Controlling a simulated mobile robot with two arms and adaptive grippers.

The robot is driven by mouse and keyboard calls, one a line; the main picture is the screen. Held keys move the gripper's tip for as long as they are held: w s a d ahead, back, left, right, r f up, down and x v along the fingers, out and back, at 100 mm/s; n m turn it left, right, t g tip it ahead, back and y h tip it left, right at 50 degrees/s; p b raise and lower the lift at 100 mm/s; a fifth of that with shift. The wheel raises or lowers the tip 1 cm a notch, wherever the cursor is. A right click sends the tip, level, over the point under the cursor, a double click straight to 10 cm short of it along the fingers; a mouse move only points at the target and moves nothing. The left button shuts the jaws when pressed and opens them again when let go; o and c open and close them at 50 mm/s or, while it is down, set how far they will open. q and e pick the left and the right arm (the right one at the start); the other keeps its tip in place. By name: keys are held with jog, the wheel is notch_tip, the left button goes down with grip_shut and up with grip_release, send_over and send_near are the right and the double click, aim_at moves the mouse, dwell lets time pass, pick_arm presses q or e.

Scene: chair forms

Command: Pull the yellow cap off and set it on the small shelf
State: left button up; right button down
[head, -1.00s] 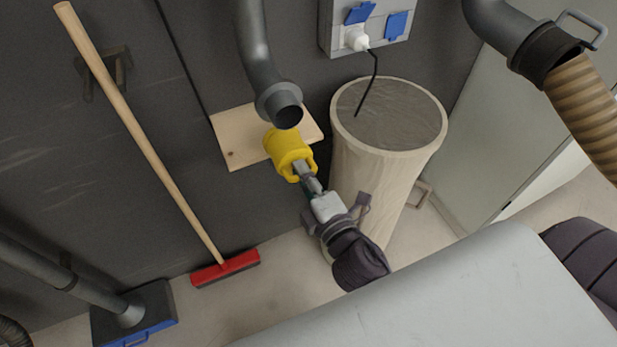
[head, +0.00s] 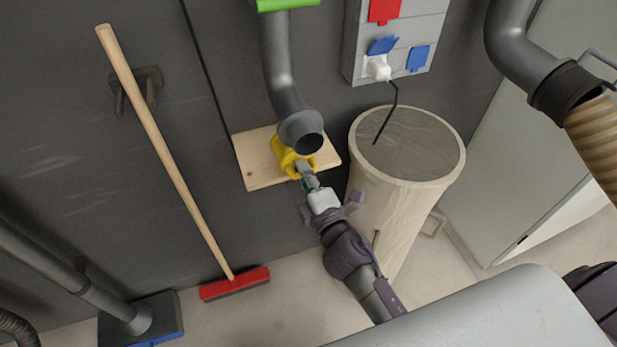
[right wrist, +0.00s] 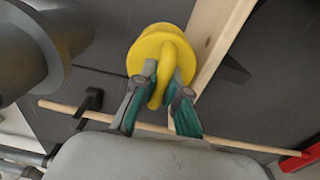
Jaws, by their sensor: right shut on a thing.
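The yellow cap (head: 284,159) is off the grey pipe's open end (head: 308,142), which partly hides it in the head view. My right gripper (head: 304,172) is shut on the cap's loop handle. In the right wrist view the loop of the cap (right wrist: 150,52) sits between the fingertips (right wrist: 163,85). The small wooden shelf (head: 256,172) is on the wall behind, and the cap overlaps it in the head view. In the right wrist view the cap is beside the shelf's pale edge (right wrist: 222,35). I cannot tell whether they touch. My left gripper is out of view.
A tall fabric bin (head: 400,190) stands close right of my right arm. A socket box (head: 398,45) with a plugged cable is above it. A broom (head: 165,150) leans at the left. A ribbed hose (head: 595,135) hangs at the right. The shelf's left part is bare.

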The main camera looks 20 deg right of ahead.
jog(key=shift+w+a+f, duration=0.1)
jog(key=shift+w, duration=1.45)
jog(key=shift+w+a+f, duration=0.1)
jog(key=shift+w, duration=1.4)
jog(key=shift+f+b, duration=0.3)
jog(key=shift+b, duration=0.15)
jog(key=c, duration=0.9)
grip_release()
jog(key=shift+s+f, duration=0.1)
jog(key=shift+s, duration=0.05)
